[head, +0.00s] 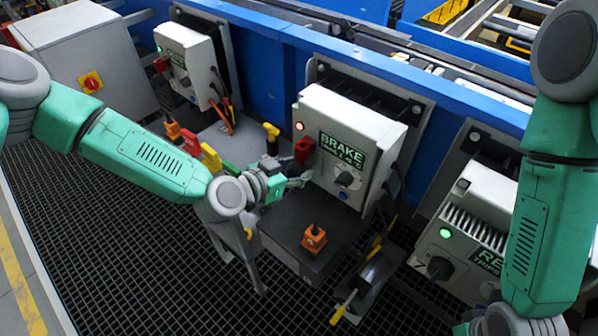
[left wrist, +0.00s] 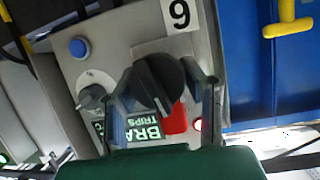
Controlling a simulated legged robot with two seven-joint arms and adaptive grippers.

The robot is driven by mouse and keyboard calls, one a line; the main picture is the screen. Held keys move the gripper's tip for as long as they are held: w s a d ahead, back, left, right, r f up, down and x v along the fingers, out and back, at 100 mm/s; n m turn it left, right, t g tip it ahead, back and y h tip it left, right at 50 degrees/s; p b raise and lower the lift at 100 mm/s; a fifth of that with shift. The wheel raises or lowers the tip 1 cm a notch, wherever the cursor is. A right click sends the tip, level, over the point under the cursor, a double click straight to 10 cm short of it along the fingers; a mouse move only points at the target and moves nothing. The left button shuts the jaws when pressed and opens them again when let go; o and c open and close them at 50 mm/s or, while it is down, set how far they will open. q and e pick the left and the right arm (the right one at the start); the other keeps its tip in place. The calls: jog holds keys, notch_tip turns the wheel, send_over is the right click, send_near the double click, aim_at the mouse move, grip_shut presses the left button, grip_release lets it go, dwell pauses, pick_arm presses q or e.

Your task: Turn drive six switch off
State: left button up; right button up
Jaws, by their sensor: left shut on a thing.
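The drive six unit is a light grey box (head: 345,110) with a BRAKE label and a glowing red lamp, in the middle of the head view. In the left wrist view its face carries a number 6 plate (left wrist: 180,14). The black switch handle (left wrist: 158,80) is beside the plate, with a red part (left wrist: 176,120) beside it. That red part also shows in the head view at the box's left side. My left gripper (head: 302,180) is shut on the switch handle, one finger on each side. My right arm is at the right edge; its fingers are out of view.
The same box has a dial (left wrist: 92,92) and a blue button (left wrist: 78,47) close to the left gripper. An orange block (head: 314,238) sits on the dark ledge below. A neighbouring unit (head: 480,225) with a green lamp stands at right. Dark grating covers the floor.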

pick_arm(q)
jog(key=n+b, duration=0.1)
jog(key=n+h+b, duration=0.1)
jog(key=b, duration=0.1)
jog(key=shift+s+a+f+g, duration=0.1)
jog(key=shift+a+f+g, duration=0.1)
jog(key=shift+f+g, duration=0.2)
jog(key=shift+r+b, duration=0.1)
jog(key=shift+b, duration=0.3)
jog(key=shift+s+n, duration=0.1)
jog(key=shift+n, duration=0.2)
jog(key=o, duration=0.9)
jog(key=shift+c, duration=0.2)
jog(key=o, duration=0.3)
jog(key=shift+s+a, duration=0.1)
jog(key=shift+o, duration=0.2)
jog(key=shift+a+r, duration=0.2)
jog(key=shift+a, duration=0.15)
